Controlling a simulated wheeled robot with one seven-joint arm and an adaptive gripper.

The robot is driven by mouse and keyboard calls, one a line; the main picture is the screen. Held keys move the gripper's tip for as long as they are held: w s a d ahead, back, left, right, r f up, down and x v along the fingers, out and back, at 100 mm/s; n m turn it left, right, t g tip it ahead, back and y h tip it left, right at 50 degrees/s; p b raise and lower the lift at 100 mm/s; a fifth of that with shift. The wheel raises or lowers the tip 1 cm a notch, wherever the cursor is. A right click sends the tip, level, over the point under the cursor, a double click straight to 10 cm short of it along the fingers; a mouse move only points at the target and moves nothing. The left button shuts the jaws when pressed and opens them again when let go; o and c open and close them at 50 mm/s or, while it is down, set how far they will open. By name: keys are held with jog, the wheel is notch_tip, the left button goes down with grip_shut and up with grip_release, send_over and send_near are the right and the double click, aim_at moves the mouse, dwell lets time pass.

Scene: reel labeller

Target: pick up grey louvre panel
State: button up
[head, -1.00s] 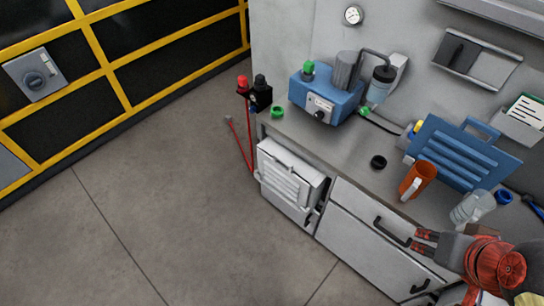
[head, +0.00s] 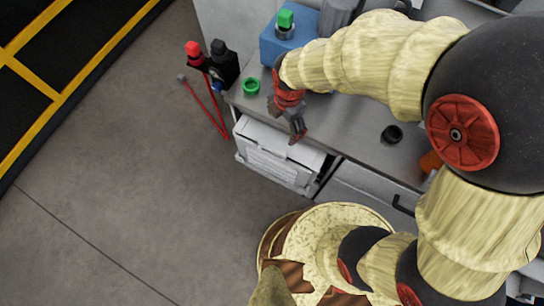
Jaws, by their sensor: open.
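The grey louvre panel (head: 272,157) is at the front of the grey bench cabinet, below the worktop's left end, tilted in the picture. Its slats are partly visible. My gripper (head: 285,122) is open and empty, over the worktop's front edge just above the panel's upper edge in the picture. I cannot tell whether the fingers touch the panel; they appear apart from it. My arm covers much of the worktop, and the blue louvre panel is not visible now.
Floor (head: 120,170) at left is clear.

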aim_at(272, 147)
jog(key=o, duration=0.4)
jog(key=a+f+n, duration=0.1)
jog(key=f, duration=0.2)
jog(key=s+a+f+n+b, duration=0.1)
jog(key=f+n, duration=0.1)
jog(key=f, duration=0.2)
jog(key=s+a+f+n, duration=0.1)
jog(key=f+n, duration=0.1)
jog(key=f, duration=0.1)
jog(key=shift+a+f+g+b, duration=0.2)
jog(key=shift+g+b, duration=0.1)
jog(key=shift+g, duration=0.1)
jog(key=shift+s+d+f+b, duration=0.1)
jog(key=shift+f+b, duration=0.55)
jog(key=shift+f, duration=0.75)
jog(key=shift+d+f+b, duration=0.1)
jog(key=shift+f+b, duration=0.55)
jog(key=shift+f, duration=0.7)
